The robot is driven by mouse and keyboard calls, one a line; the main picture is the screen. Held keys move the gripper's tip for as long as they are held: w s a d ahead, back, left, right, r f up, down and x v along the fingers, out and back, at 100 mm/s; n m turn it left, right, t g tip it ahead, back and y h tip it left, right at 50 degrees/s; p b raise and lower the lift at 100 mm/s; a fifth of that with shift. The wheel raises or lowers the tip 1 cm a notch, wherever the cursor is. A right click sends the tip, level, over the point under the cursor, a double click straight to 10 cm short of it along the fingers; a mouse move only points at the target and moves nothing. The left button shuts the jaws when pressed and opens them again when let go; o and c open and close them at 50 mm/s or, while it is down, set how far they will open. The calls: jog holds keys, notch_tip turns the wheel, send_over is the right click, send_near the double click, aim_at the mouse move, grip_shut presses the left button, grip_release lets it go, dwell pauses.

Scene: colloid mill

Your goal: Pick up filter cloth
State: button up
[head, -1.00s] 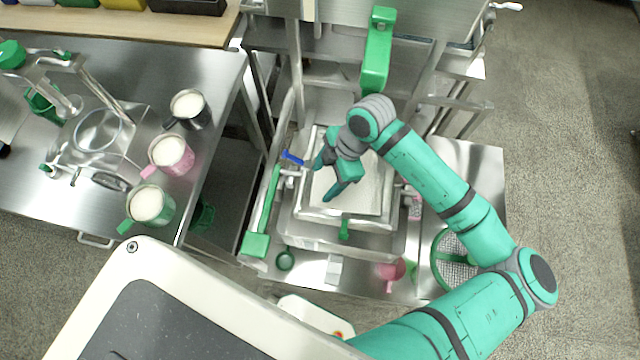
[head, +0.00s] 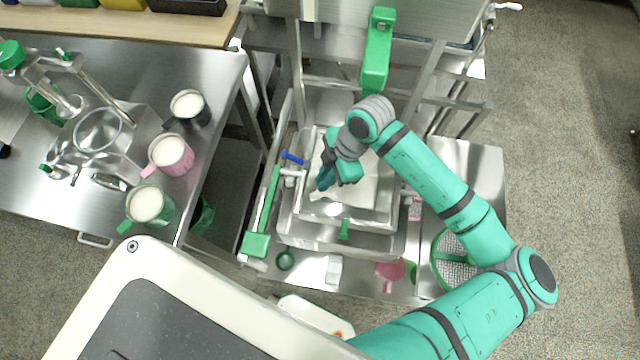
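The filter cloth (head: 364,188) is a white sheet in the square steel tray at the middle of the head view. My gripper (head: 325,181) is over the left part of the tray, its fingers close together and pointing down at the cloth's left edge. The fingers appear shut on the cloth, though the contact is small and partly hidden by the gripper. The cloth looks drawn up and uneven, with bare steel showing along the tray's front. My wrist hides the back of the cloth.
The tray (head: 340,224) sits in a steel frame with a green-handled lever (head: 256,243) and a blue-handled valve (head: 293,157) at left. A pink cup (head: 389,272) and a round green sieve (head: 455,262) are in front and right. Several filled mugs stand on the left table.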

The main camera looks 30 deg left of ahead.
grip_shut()
notch_tip(320, 180, up, 12)
dwell(0.4)
notch_tip(320, 180, up, 9)
dwell(0.4)
